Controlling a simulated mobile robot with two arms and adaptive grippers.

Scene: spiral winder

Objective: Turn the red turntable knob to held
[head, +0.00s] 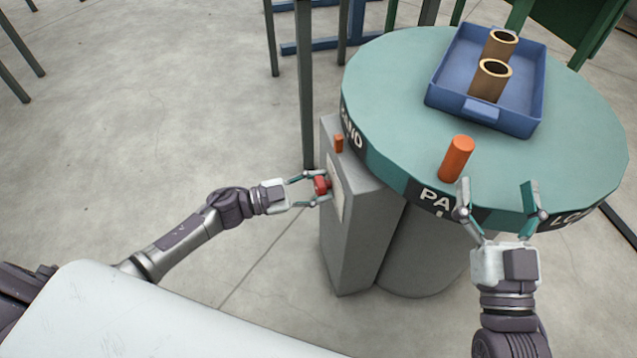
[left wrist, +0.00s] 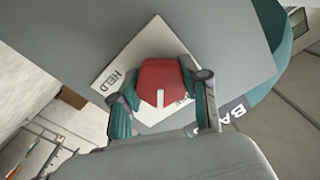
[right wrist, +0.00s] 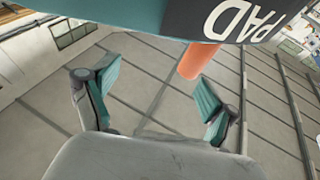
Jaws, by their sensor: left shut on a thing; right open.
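The red knob (head: 321,185) is on the side of the grey control box (head: 352,240). My left gripper (head: 318,188) is shut on it, a finger on either side. In the left wrist view the red knob (left wrist: 158,82) has a white pointer mark at its lower middle, in that picture. The white label plate (left wrist: 122,77) behind it reads HELD at left. A second label to the right is mostly hidden by the knob and finger. My right gripper (head: 498,197) is open and empty by the turntable's front rim; its fingers also show in the right wrist view (right wrist: 150,92).
The green round turntable (head: 400,85) carries a blue tray (head: 460,88) with two brown tubes and an upright orange peg (head: 457,158) near its front rim. A small orange piece (head: 339,143) tops the control box.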

